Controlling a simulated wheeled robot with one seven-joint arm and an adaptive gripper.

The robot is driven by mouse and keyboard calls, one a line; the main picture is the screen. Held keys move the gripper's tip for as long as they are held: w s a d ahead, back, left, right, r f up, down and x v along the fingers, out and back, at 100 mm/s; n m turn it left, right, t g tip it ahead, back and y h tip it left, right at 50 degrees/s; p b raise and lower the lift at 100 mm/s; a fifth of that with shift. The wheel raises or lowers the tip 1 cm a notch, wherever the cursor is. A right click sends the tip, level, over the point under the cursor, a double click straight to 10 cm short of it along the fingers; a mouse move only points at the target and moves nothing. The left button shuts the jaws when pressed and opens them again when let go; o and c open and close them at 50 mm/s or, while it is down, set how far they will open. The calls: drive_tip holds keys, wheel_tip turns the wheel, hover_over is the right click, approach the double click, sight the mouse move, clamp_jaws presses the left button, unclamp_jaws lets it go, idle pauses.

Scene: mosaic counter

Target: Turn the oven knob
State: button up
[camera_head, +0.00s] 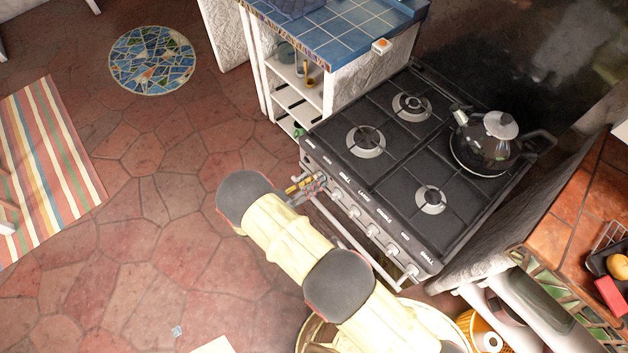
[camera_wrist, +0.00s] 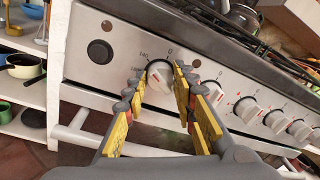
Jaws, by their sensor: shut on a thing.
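The stove (camera_head: 392,168) has a steel front with a row of knobs. In the wrist view, the leftmost white knob (camera_wrist: 158,75) lies between the yellow-padded fingers of my gripper (camera_wrist: 160,88), which is shut on it. A black round button (camera_wrist: 99,51) is on the panel left of that knob. In the head view, my gripper (camera_head: 312,184) is at the left end of the stove front, and it hides the knob there.
More knobs (camera_wrist: 246,109) follow to the right. A handle bar (camera_wrist: 95,136) runs below the panel. A kettle (camera_head: 486,142) stands on the hob. Open shelves (camera_head: 300,95) with cookware are left of the stove.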

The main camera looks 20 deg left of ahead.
drive_tip(key=m+y+b, duration=0.1)
drive_tip(key=m+b, duration=0.3)
drive_tip(key=m, duration=0.7)
drive_tip(key=shift+b, duration=0.35)
drive_tip(key=shift+r+m, duration=0.1)
drive_tip(key=shift+m, duration=0.2)
idle(0.3)
drive_tip(key=o, duration=1)
drive_tip(key=shift+o, duration=0.8)
drive_tip(key=v, duration=1.2)
